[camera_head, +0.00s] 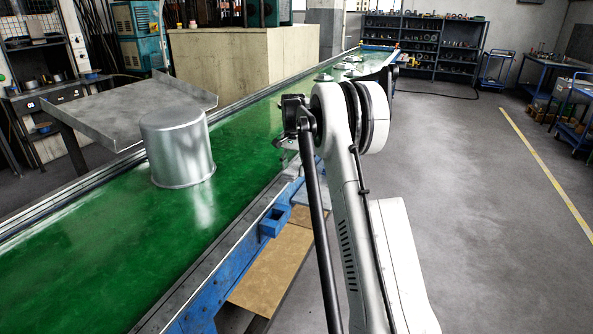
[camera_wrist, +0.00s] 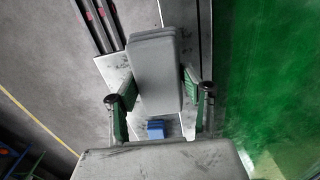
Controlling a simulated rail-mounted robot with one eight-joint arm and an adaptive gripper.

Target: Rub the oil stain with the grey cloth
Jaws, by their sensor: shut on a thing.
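The grey cloth (camera_wrist: 155,70) shows in the wrist view as a thick folded grey block. My gripper (camera_wrist: 158,103) has one green-padded finger on each side of it and is shut on it. The cloth is over a pale metal strip (camera_wrist: 212,115) beside the green belt; I cannot tell whether it touches the surface. Dark smudges mark this strip, but I cannot tell whether they are the oil stain. In the head view my arm largely hides the gripper, and the cloth cannot be made out.
A shiny metal pot (camera_head: 178,148) stands upside down on the green conveyor belt (camera_head: 100,250). A metal chute (camera_head: 115,108) lies behind it at the left. Small metal pieces (camera_head: 345,66) rest at the belt's far end. Open grey floor (camera_head: 460,200) lies to the right.

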